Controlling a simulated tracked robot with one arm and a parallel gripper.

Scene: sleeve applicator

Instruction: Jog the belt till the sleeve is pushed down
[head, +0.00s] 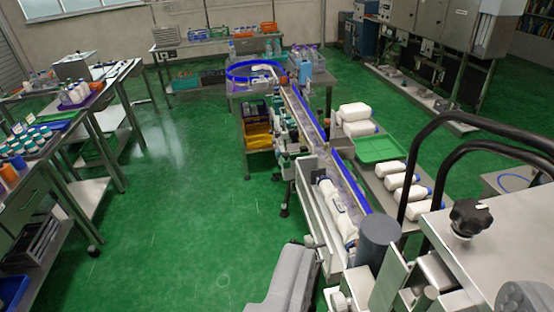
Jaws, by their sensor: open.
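A narrow conveyor belt (316,138) with blue side rails runs from a round blue-rimmed table (232,78) at the back towards the machine at the lower right. A long white piece (338,208) lies along the near end of the conveyor line; I cannot tell whether it is a bottle or a sleeve. No sleeve on a bottle can be made out. The near machine has a black knob (470,215) and a dark grey cylinder (378,236); no jog button is clear. My gripper is not in view.
White bottles (405,183) and a green tray (378,148) lie on a side table right of the belt. Black curved bars (480,125) rise at the right. Benches with bottles (30,140) stand at the left. The green floor (180,210) between is clear.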

